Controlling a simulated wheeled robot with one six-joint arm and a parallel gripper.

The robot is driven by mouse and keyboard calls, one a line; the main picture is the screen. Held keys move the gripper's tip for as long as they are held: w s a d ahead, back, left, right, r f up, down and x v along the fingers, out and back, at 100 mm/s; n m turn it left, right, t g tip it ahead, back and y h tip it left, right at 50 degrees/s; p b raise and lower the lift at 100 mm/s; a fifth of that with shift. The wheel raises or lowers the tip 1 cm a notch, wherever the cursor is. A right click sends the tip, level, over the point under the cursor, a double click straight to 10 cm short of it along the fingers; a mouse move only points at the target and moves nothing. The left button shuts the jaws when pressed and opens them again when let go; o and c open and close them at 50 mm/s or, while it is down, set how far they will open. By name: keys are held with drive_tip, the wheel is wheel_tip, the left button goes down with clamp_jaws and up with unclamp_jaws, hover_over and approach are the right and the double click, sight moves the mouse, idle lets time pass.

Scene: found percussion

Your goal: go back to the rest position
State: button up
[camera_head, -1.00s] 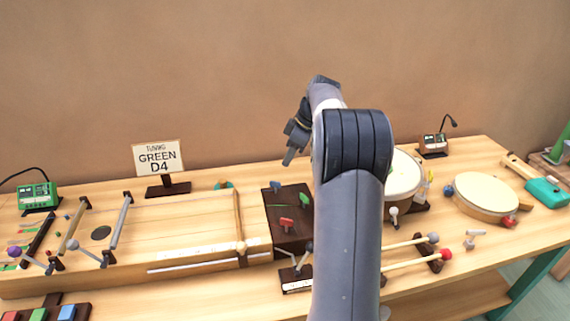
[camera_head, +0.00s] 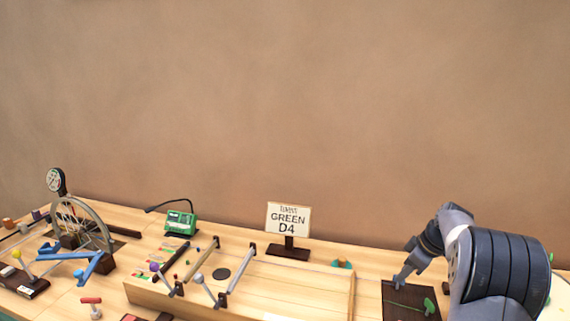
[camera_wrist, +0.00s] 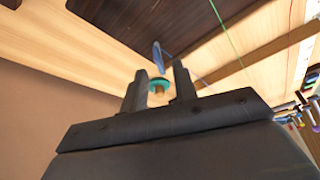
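My gripper (camera_head: 402,279) hangs low at the right of the head view, in front of part of a dark box (camera_head: 398,305). In the wrist view its two black fingers (camera_wrist: 159,75) are apart with a clear gap. A teal disc with a tan peg (camera_wrist: 158,87) and a blue lever (camera_wrist: 157,56) show between or beyond the fingers, with no grip on them visible. The teal piece also shows on the table in the head view (camera_head: 342,263). My arm covers much of the lower right.
A sign reading "GREEN D4" (camera_head: 288,219) stands behind a long wooden string box (camera_head: 300,285). A green device (camera_head: 181,223) and a spoked wheel (camera_head: 82,222) stand farther left. A green lever (camera_head: 429,305) is on the dark box. The space above the table is clear.

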drive_tip(key=shift+x, duration=1.1)
